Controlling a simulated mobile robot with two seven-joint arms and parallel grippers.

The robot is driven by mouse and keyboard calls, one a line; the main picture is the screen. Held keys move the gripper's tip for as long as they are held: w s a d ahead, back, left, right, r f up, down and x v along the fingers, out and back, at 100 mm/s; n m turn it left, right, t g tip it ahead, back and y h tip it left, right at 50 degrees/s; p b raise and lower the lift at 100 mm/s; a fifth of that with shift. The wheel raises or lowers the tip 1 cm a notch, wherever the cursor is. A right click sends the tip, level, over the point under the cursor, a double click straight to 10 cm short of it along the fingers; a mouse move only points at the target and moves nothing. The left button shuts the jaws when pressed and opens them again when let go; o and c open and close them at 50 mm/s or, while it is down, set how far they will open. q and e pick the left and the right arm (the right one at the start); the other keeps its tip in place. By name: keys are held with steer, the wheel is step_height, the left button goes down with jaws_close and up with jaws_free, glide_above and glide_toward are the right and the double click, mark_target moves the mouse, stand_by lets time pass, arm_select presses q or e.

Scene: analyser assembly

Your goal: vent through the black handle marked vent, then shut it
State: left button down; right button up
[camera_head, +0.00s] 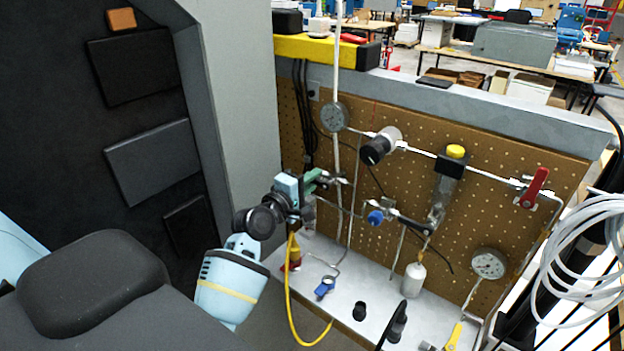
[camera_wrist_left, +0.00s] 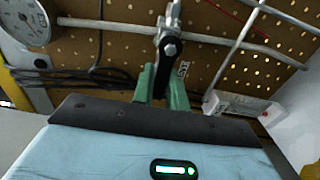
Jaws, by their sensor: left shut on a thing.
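My left gripper (camera_head: 322,181) reaches in from the left in front of the pegboard panel. In the left wrist view its green fingers (camera_wrist_left: 162,88) are shut on a black handle (camera_wrist_left: 150,76). The handle hangs down and slightly left from a metal valve body (camera_wrist_left: 171,45). In the head view the gripper hides most of the handle. My right gripper is not in view.
The pegboard (camera_head: 470,215) carries a red handle (camera_head: 535,187), a blue knob (camera_head: 375,217), an upper gauge (camera_head: 334,117) and a lower gauge (camera_head: 488,263). A white bottle (camera_head: 413,280) hangs above the pale bench (camera_head: 345,310). A grey cabinet wall (camera_head: 243,90) stands left.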

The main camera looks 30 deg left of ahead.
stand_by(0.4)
arm_select(q)
steer(key=c, duration=1.4)
jaws_free()
steer(key=s, duration=0.7)
steer(key=shift+s+a, duration=0.3)
steer(key=shift+s, duration=0.1)
